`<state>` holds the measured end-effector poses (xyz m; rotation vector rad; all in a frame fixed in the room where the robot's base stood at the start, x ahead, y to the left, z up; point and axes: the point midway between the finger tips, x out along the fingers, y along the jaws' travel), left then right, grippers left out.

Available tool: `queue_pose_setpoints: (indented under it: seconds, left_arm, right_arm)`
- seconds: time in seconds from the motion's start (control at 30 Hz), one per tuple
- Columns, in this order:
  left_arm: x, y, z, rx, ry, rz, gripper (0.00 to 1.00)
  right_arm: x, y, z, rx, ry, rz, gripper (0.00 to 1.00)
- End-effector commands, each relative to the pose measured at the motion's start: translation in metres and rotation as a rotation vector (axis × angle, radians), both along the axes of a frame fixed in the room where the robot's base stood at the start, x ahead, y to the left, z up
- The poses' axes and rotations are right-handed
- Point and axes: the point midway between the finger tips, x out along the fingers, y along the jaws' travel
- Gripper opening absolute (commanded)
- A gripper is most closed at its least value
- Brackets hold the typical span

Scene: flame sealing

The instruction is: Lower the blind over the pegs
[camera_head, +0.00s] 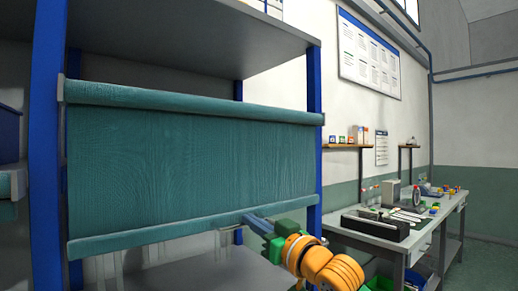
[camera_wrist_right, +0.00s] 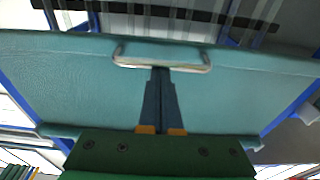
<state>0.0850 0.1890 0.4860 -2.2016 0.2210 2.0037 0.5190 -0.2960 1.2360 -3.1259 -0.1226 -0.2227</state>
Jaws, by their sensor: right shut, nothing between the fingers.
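The blind (camera_head: 190,165) is a teal sheet hanging in the blue-posted rack, with a roller (camera_head: 190,100) along its top and a thick bottom bar (camera_head: 180,233). My right gripper (camera_head: 250,220) is at the right part of the bottom bar, its fingers shut with nothing between them. In the right wrist view the fingertips (camera_wrist_right: 161,72) are at the pale metal handle (camera_wrist_right: 160,58) on the bar; I cannot tell whether they touch it. Several pale upright pieces (camera_head: 110,266), perhaps the pegs, show partly below the bar. My left gripper is not in view.
A grey shelf (camera_head: 190,35) lies above the blind, and blue posts (camera_head: 314,130) stand at both sides. A workbench (camera_head: 425,232) with a black tray (camera_head: 375,226) stands to the right.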

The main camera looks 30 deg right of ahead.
Motion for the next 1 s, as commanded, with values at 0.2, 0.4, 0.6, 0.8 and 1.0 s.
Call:
queue_pose_setpoints:
  seconds: [0.2,0.4,0.6,0.8,1.0]
  left_arm:
    - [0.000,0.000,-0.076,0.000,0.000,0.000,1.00]
    - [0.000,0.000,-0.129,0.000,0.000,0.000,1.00]
    - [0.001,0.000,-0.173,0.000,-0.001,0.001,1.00]
    - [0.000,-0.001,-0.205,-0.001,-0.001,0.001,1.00]
    - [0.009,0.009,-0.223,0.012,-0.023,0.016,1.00]
  right_arm:
    - [0.003,0.000,-0.097,0.000,0.004,0.001,0.00]
    - [0.003,0.000,-0.168,-0.001,0.005,0.001,0.00]
    - [0.003,0.000,-0.232,0.001,0.005,0.000,0.00]
    - [0.003,0.000,-0.279,0.001,0.004,0.000,0.00]
    - [0.003,0.000,-0.308,0.000,0.002,0.000,0.00]
